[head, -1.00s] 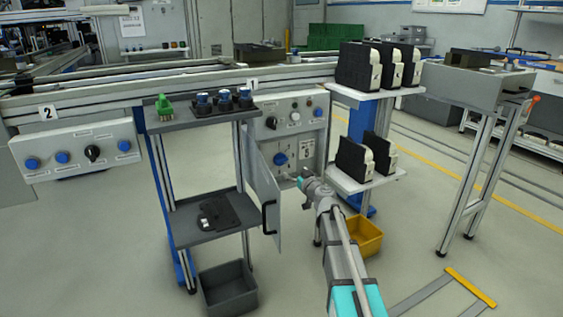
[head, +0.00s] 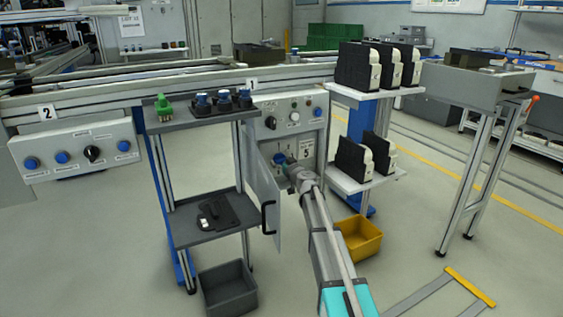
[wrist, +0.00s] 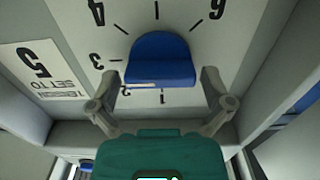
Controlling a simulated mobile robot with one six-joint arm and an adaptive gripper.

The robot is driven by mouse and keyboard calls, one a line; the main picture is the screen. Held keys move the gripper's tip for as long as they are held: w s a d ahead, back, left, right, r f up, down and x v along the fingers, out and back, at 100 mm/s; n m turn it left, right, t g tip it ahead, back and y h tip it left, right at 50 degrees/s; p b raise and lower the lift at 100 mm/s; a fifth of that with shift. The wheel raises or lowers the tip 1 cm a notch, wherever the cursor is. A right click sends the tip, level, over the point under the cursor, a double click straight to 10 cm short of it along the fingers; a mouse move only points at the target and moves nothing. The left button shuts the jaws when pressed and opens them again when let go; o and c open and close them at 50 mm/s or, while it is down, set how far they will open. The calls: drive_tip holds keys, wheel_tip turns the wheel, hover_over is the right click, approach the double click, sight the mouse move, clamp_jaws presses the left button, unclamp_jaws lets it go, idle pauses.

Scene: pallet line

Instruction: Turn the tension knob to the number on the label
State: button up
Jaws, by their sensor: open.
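The blue tension knob (wrist: 160,58) sits on a white dial face in the wrist view, with the numbers upside down around it. I can read 1, 2, 3, 4 and 6. A white mark shows at the knob's lower left edge, near the 2. The label (wrist: 42,72) left of the dial reads "SET TO 5"; it also shows in the head view (head: 307,149). My gripper (wrist: 162,88) is open, one finger on each side of the knob. I cannot tell whether they touch it. In the head view my gripper (head: 284,163) partly covers the knob.
The knob's panel (head: 291,105) has more knobs above. An open door (head: 263,195) with a black handle stands just left of my arm. A shelf (head: 362,180) with black and white parts stands right. A yellow bin (head: 360,238) is on the floor.

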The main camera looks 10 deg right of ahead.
drive_tip(key=c, duration=1)
drive_tip(key=shift+o, duration=0.2)
drive_tip(key=shift+m, duration=0.4)
drive_tip(key=m, duration=0.3)
drive_tip(key=shift+d, duration=0.1)
drive_tip(key=m, duration=0.4)
drive_tip(key=shift+d+m, duration=0.1)
drive_tip(key=shift+m, duration=0.3)
drive_tip(key=m, duration=0.4)
drive_tip(key=shift+w+f+m, duration=0.1)
drive_tip(key=shift+f+m, duration=0.05)
drive_tip(key=shift+m, duration=0.15)
drive_tip(key=m, duration=0.4)
drive_tip(key=shift+d+f+m, duration=0.1)
drive_tip(key=shift+m, duration=0.2)
